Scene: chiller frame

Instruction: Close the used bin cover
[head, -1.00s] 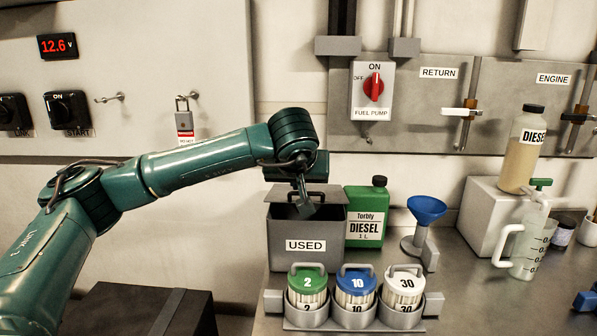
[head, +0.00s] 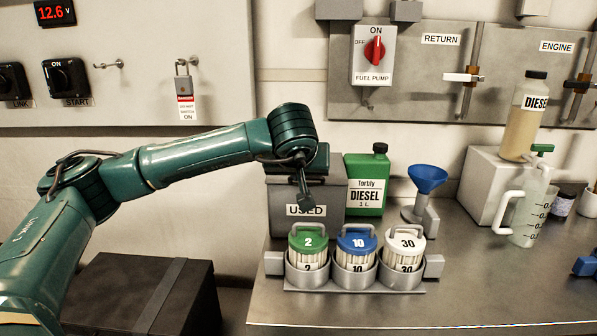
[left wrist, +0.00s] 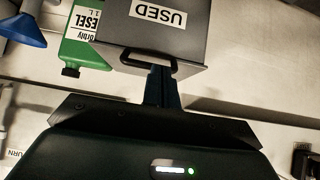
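The grey used bin (head: 335,207), labelled USED, stands at the left of the bench. Its top looks grey and covered, with the cover (head: 341,168) down or nearly down; my arm hides part of it. In the left wrist view the bin (left wrist: 185,42) appears upside down, with the cover's dark handle (left wrist: 132,61) at its upper edge. My left gripper (head: 305,203) hangs in front of the bin, its narrow fingers close together. In the left wrist view the fingers (left wrist: 161,75) appear beside the handle; contact is unclear. My right gripper is not in view.
A green diesel can (head: 367,186) stands right of the bin, beside a blue funnel (head: 427,178). A holder (head: 353,283) with three filters, green, blue and white, sits in front.

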